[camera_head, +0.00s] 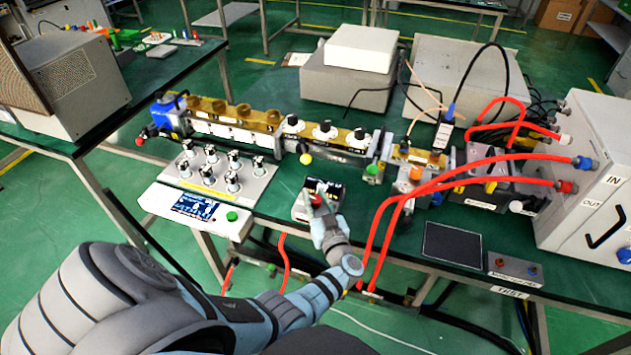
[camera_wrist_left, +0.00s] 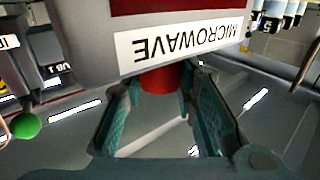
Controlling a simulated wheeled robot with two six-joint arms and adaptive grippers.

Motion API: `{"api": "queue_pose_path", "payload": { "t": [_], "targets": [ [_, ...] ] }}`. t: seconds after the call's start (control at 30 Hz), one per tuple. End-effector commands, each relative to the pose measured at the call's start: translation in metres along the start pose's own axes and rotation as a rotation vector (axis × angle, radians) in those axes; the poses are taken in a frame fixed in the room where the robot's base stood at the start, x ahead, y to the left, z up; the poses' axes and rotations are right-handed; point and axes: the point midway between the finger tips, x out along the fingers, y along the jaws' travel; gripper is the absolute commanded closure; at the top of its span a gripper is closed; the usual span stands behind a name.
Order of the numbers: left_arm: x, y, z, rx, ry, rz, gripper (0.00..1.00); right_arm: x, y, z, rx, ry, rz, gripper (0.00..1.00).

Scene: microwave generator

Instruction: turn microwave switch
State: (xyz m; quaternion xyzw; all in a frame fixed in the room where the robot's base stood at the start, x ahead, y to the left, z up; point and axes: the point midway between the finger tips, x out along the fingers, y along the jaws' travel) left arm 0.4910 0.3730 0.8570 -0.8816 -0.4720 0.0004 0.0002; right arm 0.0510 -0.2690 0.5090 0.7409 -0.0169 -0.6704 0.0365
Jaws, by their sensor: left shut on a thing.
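The microwave unit (camera_head: 329,187) is a small pale box with a dark display, at the front edge of the green table in the head view. In the left wrist view the box (camera_wrist_left: 85,57) fills the top and carries a white MICROWAVE label, upside down. A red round switch (camera_wrist_left: 160,79) sticks out below the label; it also shows in the head view (camera_head: 316,200). My left gripper (camera_head: 319,207) is at the front of the box, with its fingers on both sides of the switch, shut on it. The fingers hide part of the switch. My right gripper is out of view.
A white panel with knobs and a screen (camera_head: 197,207) lies left of the microwave unit. Red hoses (camera_head: 400,202) pass to its right. A brass-coloured waveguide line (camera_head: 275,122) runs behind it. A black pad (camera_head: 453,244) lies at the front right.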

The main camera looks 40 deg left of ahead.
Motion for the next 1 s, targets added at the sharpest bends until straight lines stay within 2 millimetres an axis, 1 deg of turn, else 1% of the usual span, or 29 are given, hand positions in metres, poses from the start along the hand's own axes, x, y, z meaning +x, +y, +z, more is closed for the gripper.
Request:
{"api": "queue_pose_path", "payload": {
  "t": [0.03,0.3,0.83,0.87,0.9,0.97,1.0],
  "targets": [
    [0.001,0.002,0.002,-0.003,0.001,-0.025,1.00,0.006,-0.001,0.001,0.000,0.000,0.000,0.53],
    [0.000,0.001,0.002,-0.001,0.001,-0.129,1.00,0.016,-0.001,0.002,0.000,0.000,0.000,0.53],
    [0.001,0.000,0.000,-0.002,0.000,-0.154,1.00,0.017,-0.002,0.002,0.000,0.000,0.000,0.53],
    [0.001,0.000,0.000,-0.002,0.000,-0.154,0.69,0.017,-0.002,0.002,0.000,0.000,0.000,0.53],
    [0.001,0.000,0.000,-0.001,0.000,-0.154,0.63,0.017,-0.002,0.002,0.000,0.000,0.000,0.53],
    [0.001,0.000,0.000,-0.001,0.000,-0.154,0.53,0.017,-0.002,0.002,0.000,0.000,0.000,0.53],
    [0.001,0.000,0.000,-0.001,0.000,-0.154,0.53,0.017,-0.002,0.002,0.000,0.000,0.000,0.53]
  ]
}}
